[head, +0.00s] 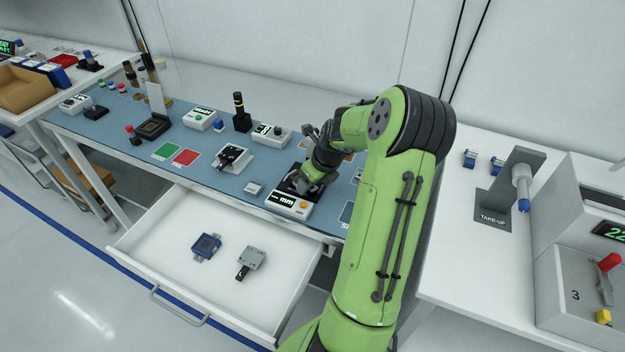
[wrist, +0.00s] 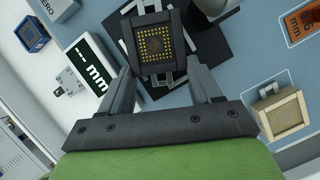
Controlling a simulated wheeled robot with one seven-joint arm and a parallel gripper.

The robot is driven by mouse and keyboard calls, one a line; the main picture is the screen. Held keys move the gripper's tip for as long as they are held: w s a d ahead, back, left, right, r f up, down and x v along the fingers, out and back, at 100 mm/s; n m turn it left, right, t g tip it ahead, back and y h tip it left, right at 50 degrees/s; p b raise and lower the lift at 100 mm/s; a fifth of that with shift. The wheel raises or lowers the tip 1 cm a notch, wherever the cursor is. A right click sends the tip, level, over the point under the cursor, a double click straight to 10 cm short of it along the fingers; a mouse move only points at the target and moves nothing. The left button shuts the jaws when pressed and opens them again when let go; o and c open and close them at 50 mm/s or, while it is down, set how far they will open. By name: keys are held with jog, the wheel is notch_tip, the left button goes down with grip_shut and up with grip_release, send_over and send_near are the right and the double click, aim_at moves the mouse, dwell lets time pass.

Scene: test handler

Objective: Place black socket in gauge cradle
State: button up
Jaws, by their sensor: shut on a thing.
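In the wrist view my gripper (wrist: 158,72) is shut on the black socket (wrist: 155,45), a square block with a grid of gold contacts. The socket is over or beside dark plates (wrist: 208,40) that look like the gauge cradle; I cannot tell whether it touches them. The gauge's lit "mm" display (wrist: 82,75) is just left of the socket.
An open white drawer (head: 165,262) below the bench holds a blue socket (head: 206,246) and a grey one (head: 252,258). A tan socket (wrist: 283,115) lies right in the wrist view. Green and red pads (head: 185,157) and a white instrument (head: 232,158) are left of my gripper.

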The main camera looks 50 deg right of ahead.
jog(key=shift+f, duration=0.2)
jog(key=o, duration=1.3)
jog(key=p+v, duration=0.4)
jog(key=v, duration=1.1)
jog(key=shift+r, duration=0.4)
